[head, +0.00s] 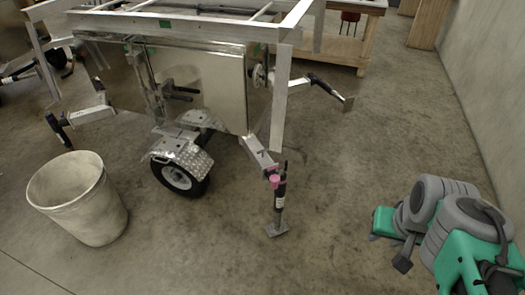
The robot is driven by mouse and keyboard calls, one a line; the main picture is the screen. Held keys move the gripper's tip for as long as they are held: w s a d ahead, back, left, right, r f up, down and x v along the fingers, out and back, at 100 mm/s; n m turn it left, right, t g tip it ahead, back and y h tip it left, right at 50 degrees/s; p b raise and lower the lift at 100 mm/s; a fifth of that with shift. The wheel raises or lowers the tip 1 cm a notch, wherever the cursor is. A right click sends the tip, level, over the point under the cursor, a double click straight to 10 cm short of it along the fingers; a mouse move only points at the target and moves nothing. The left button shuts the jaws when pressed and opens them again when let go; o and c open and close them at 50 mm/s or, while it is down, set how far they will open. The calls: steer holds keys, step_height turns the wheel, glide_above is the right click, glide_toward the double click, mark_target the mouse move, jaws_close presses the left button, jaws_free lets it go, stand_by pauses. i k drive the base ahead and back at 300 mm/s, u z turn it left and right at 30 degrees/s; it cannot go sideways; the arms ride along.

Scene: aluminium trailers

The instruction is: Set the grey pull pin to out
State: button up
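I cannot pick out the grey pull pin for certain in the head view; it is too small or hidden. The aluminium trailer (205,82) stands at the upper middle, with a support leg (279,200) at its near right corner. Pink parts (273,181) show near the top of that leg. My teal and grey arm is folded at the lower right, well apart from the trailer. A dark finger-like part at its end (403,263) hangs over bare floor. I cannot see whether my gripper is open or shut, and nothing shows held in it.
A pale bucket (78,198) stands on the floor left of the trailer wheel (180,178). Other outrigger arms (322,86) stick out from the trailer. A wooden bench (342,50) is behind, and a wall (490,75) runs along the right. Concrete floor between the trailer and my arm is clear.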

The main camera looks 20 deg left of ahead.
mark_target(261, 152)
steer(key=u, duration=0.8)
steer(key=i, duration=0.75)
steer(key=u, duration=1.3)
steer(key=i, duration=1.5)
